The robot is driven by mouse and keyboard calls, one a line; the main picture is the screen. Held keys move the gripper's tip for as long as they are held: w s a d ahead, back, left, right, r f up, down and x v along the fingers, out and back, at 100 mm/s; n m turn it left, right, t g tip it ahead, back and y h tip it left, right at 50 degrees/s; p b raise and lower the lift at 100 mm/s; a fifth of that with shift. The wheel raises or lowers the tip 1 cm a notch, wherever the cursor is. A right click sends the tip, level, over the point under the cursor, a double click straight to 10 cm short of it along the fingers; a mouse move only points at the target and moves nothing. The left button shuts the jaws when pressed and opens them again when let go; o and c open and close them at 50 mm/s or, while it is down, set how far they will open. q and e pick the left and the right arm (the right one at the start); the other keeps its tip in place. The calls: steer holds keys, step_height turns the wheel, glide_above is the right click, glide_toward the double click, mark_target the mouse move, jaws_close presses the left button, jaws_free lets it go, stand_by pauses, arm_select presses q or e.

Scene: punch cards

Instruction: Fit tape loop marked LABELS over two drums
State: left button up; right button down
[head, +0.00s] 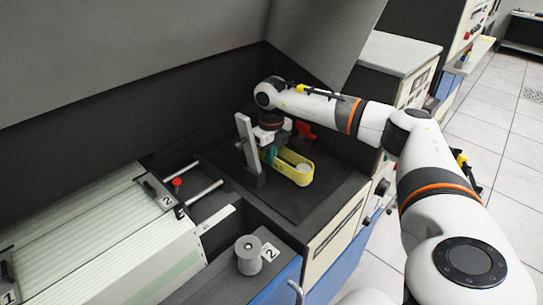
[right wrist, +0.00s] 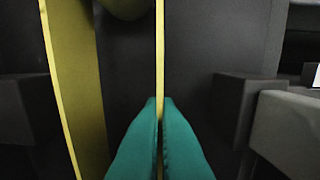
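A yellow tape loop (head: 299,179) stands on edge in the dark recessed bay of the machine, stretched into a long oval. A pale round top (head: 304,168), perhaps a drum, shows inside its near right end; I cannot tell whether the loop is seated around it. My right gripper (head: 270,155) is at the loop's far left end. In the right wrist view its teal fingers (right wrist: 160,108) are closed on one thin run of the yellow loop (right wrist: 160,45). A second drum is not clearly seen, and no LABELS marking is readable. My left gripper is out of view.
A grey upright lever (head: 246,143) on a dark block stands just left of the gripper. Red parts (head: 306,130) lie behind it. A ribbed grey knob (head: 248,254) beside a "2" label stands in front. A pale ribbed card tray (head: 110,235) fills the left.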

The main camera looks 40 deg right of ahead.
steer(key=shift+f+b, duration=0.3)
steer(key=shift+f, duration=0.3)
steer(key=c, duration=1.6)
jaws_free()
steer(key=shift+r, duration=0.1)
